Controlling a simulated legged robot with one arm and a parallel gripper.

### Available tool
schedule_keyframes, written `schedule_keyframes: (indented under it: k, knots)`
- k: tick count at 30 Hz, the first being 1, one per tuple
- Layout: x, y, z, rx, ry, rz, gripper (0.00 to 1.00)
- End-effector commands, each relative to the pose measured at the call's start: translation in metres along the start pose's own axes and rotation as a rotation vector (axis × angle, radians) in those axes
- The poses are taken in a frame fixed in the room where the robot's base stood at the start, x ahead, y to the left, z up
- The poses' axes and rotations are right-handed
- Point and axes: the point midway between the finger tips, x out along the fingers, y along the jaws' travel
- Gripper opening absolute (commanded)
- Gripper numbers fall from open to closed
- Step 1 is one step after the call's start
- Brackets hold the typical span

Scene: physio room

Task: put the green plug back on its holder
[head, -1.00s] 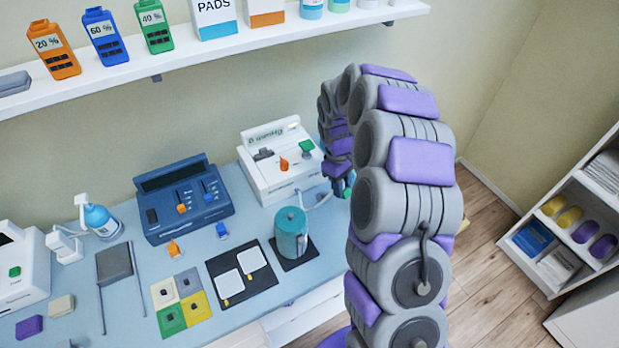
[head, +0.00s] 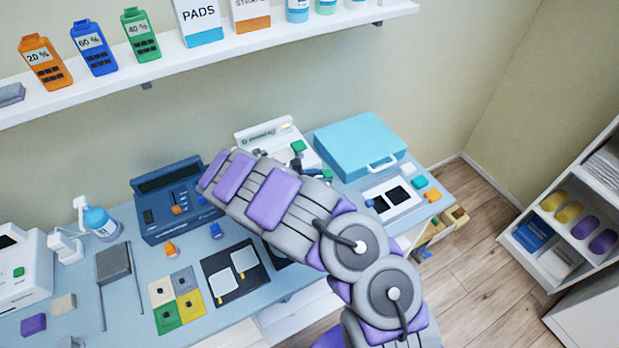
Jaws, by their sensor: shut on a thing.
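My arm reaches from the bottom right up and left over the desk, and its links cover the middle of the desk. An orange plug-like piece (head: 171,248) and a blue one (head: 216,230) stand on the desk in front of the dark blue device (head: 158,182). I cannot make out a green plug in a gripper or an empty holder.
Coloured square tiles (head: 168,317) and a black mat with white pads (head: 222,290) lie at the front. A teal case (head: 360,147) and a white tray with dark pads (head: 380,206) are at the right. A wall shelf (head: 200,55) hangs above.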

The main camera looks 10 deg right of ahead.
Motion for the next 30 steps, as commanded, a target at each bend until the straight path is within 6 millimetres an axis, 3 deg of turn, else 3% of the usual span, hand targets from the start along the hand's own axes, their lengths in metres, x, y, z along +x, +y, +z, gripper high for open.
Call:
schedule_keyframes:
  k: [4,9,21,30]
  knots:
    - [-0.019,0.007,-0.011,-0.023,-0.051,0.053,0.0]
    - [-0.028,0.011,-0.017,-0.027,-0.069,0.072,0.0]
    - [-0.009,0.01,-0.036,-0.026,-0.058,0.071,0.0]
    - [-0.007,0.01,-0.058,-0.024,-0.063,0.071,0.0]
